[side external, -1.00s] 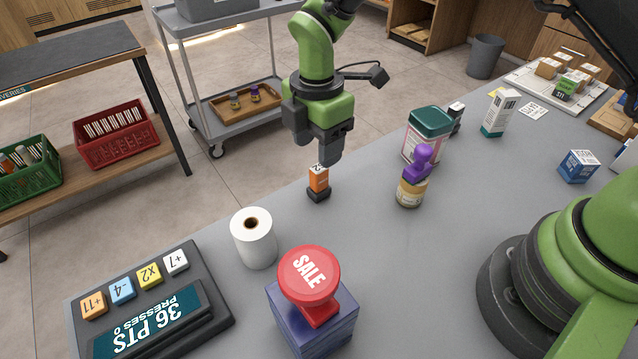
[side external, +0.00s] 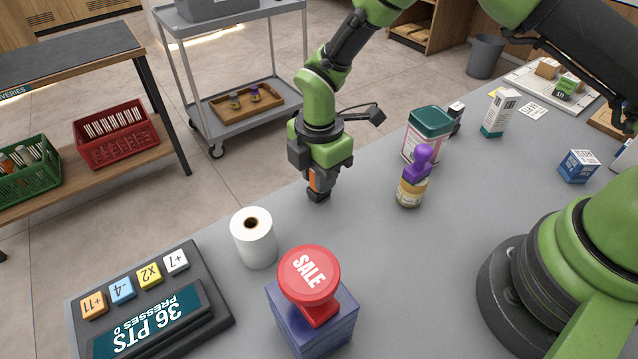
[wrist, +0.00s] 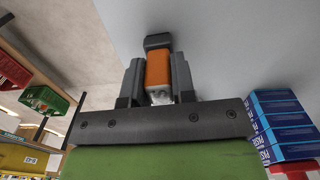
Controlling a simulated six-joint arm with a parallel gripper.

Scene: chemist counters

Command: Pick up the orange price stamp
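The orange price stamp (side external: 314,183) stands upright on the grey counter, with a dark base on the counter. My gripper (side external: 317,184) is lowered over it from above, one finger on each side. In the wrist view the orange body (wrist: 158,68) sits between the two dark fingers, with its dark base (wrist: 158,41) beyond the fingertips. The fingers lie very close to its sides; I cannot tell whether they press on it. The gripper hides most of the stamp in the side view.
A white paper roll (side external: 254,240) stands nearest, in front and left. A jar (side external: 411,191) topped by a purple stamp (side external: 422,163) and a green-lidded tin (side external: 428,121) stand to the right. A red SALE stamp (side external: 309,276) sits on blue boxes (side external: 318,325) in front.

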